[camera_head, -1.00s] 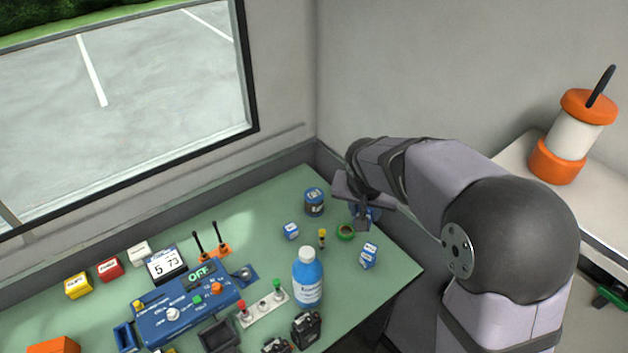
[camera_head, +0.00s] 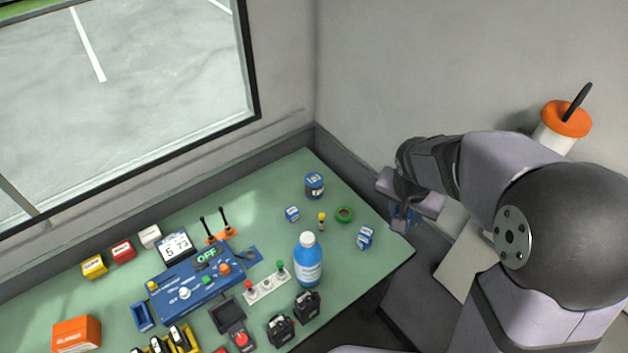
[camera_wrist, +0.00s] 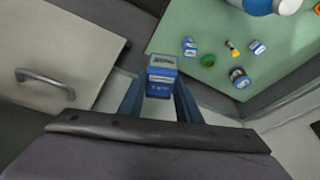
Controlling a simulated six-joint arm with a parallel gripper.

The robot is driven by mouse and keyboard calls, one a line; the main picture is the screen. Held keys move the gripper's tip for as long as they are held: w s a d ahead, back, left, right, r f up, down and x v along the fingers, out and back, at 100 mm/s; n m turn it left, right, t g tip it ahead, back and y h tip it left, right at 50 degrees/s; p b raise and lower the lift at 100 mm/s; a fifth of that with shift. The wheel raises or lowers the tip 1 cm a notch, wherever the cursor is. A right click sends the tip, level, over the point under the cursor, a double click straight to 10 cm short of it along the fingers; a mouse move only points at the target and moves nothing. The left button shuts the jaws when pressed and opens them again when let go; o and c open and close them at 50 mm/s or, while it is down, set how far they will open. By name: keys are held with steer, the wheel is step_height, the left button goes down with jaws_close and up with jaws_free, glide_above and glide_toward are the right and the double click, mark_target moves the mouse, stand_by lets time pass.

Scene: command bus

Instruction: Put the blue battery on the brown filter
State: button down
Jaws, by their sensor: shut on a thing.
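My gripper (camera_head: 402,208) is shut on a blue block with a grey top, which looks like the blue battery (camera_wrist: 161,76). In the wrist view the battery sits upright between both fingers. In the head view the battery (camera_head: 400,221) is partly hidden below my gripper, just off the right edge of the green table. I see no brown filter in either current view.
The green table (camera_head: 385,260) holds small blue-white boxes (camera_head: 365,237), a green ring (camera_head: 344,214), a dark blue can (camera_head: 314,185) and a blue bottle (camera_head: 308,262). A pale cabinet with a handle (camera_wrist: 48,77) stands beside the table.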

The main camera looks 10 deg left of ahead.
steer(key=w+a+f+m+g+y+b, duration=0.1)
steer(key=w+a+f+m+g+b, duration=0.2)
steer(key=w+a+f+m+b, duration=0.2)
steer(key=m+t+y+b, duration=0.9)
steer(key=m+y+b, duration=0.1)
steer(key=m+b, duration=0.65)
glide_above(318, 182)
step_height(318, 182, down, 5)
steer(key=shift+m, duration=0.25)
steer(key=shift+s+f, duration=0.1)
steer(key=shift+f, duration=4.95)
steer(key=shift+f, duration=0.2)
steer(key=c, duration=1.3)
jaws_free()
steer(key=shift+r, duration=0.15)
